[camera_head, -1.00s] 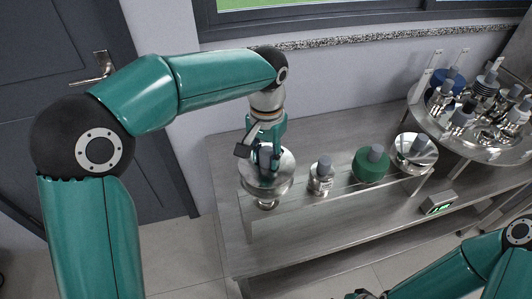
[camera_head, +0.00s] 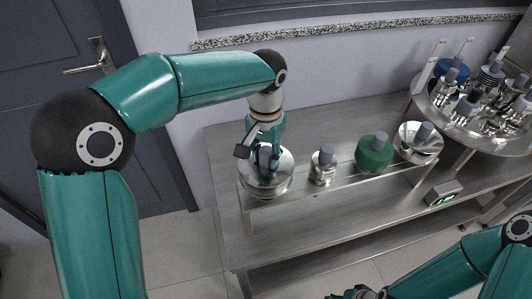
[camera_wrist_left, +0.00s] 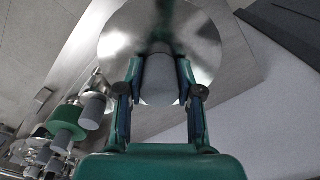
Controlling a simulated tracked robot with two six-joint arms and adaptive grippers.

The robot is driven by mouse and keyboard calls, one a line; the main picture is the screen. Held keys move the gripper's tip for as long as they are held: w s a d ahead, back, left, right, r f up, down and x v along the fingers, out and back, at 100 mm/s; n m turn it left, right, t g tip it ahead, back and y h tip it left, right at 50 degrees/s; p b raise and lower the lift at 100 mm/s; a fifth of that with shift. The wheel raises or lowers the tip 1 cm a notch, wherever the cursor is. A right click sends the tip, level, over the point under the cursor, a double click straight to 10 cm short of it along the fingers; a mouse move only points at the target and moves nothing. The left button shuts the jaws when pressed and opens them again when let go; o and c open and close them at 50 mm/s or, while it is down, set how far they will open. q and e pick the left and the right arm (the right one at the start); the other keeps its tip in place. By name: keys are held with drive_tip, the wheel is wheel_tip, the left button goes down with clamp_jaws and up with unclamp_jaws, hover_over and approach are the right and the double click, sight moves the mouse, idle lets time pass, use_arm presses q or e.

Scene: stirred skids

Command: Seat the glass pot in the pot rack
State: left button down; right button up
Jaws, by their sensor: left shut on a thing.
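My left gripper (camera_head: 265,158) is shut on the grey knob of a wide, round, shiny pot (camera_head: 281,178), which I take as the glass pot, though it looks silvery. In the left wrist view the gripper's fingers (camera_wrist_left: 160,82) clasp the knob from both sides, with the pot's broad disc (camera_wrist_left: 205,42) beyond. The pot is at the left end of the pot rack (camera_head: 340,182), a low metal rack on the bench. Its underside is hidden, so I cannot tell whether it rests in the rack. My right gripper (camera_head: 358,293) is cut by the bottom edge.
On the rack stand a small silver pot (camera_head: 322,172), a green pot (camera_head: 373,156) and a wide shiny pot (camera_head: 432,150). A round tray (camera_head: 452,130) of knobbed pieces stands at the back right. A box with a lit display (camera_head: 443,195) sits in front.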

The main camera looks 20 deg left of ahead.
use_arm(q)
drive_tip(key=shift+f, duration=0.35)
idle(0.5)
drive_tip(key=shift+f+b, duration=1.1)
drive_tip(key=shift+f, duration=0.3)
drive_tip(key=c, duration=0.7)
unclamp_jaws()
wheel_tip(320, 180, up, 12)
drive_tip(key=shift+f, duration=0.1)
idle(0.5)
